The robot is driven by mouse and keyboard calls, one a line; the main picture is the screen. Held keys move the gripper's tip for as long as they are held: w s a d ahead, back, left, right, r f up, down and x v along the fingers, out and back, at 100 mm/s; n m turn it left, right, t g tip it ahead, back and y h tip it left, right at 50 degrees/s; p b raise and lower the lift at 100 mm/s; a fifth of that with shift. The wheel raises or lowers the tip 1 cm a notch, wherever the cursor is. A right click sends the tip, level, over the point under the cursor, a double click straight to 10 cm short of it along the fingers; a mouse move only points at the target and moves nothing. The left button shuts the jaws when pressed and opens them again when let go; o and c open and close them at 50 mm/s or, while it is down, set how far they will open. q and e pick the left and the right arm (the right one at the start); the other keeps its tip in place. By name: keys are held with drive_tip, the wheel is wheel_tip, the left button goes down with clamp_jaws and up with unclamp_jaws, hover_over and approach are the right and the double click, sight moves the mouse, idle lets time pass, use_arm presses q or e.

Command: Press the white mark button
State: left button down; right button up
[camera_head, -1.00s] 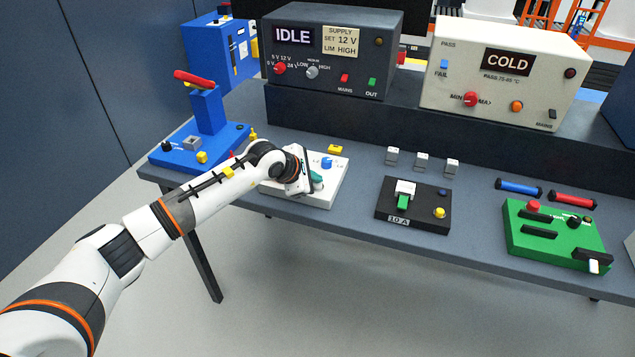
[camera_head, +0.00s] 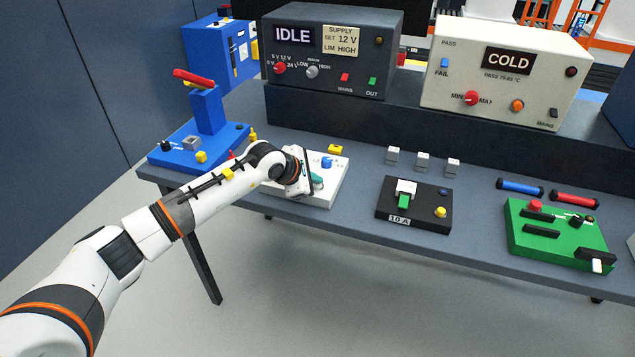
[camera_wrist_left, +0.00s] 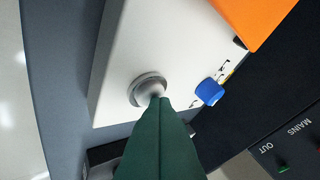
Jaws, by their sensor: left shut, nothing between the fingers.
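The white box (camera_head: 318,200) sits on the bench in the head view, partly covered by my left arm. In the left wrist view its pale top face (camera_wrist_left: 125,60) carries a round whitish button with a grey rim (camera_wrist_left: 141,86), which I take as the white mark button. My left gripper (camera_wrist_left: 160,100) is shut and empty. Its green fingertips overlap the button's lower right edge; I cannot tell whether they touch it or press it.
A blue knob (camera_wrist_left: 210,91) is beside the button. An orange block (camera_wrist_left: 255,20) fills the wrist view's upper right. A blue lever press (camera_head: 205,125) stands left, a dark supply unit (camera_head: 330,75) behind. A black fuse box (camera_head: 420,218) and green board (camera_head: 545,245) are to the right.

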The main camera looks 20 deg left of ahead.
use_arm(q)
drive_tip(key=shift+r, duration=0.1)
idle(0.4)
wheel_tip(320, 180, up, 6)
drive_tip(key=p, duration=0.2)
idle(0.4)
idle(0.5)
